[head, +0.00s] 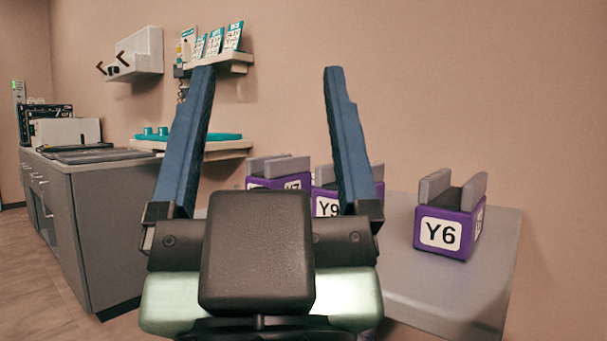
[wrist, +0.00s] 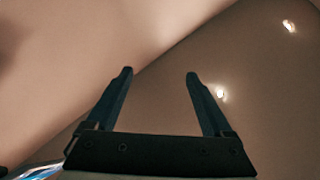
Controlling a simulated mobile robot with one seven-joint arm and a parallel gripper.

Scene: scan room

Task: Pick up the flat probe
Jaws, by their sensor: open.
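My gripper (head: 268,75) is open and empty, raised in front of the head camera with its two blue-grey fingers pointing up. In the wrist view my gripper (wrist: 158,75) also stands open, with only wall and ceiling beyond it. I cannot make out a flat probe in either view. Purple blocks with grey upright cradles stand on a grey table (head: 440,290): one labelled Y6 (head: 447,233) at the right, and one labelled Y9 (head: 326,206) and another partly hidden block (head: 278,182) behind my gripper. The cradle of the Y6 block looks empty.
A grey cabinet (head: 85,225) with a sink-like top and equipment stands at the left. Wall shelves (head: 190,147) with teal items and cards are behind. Bare wall is at the right, and open floor (head: 35,285) at the lower left.

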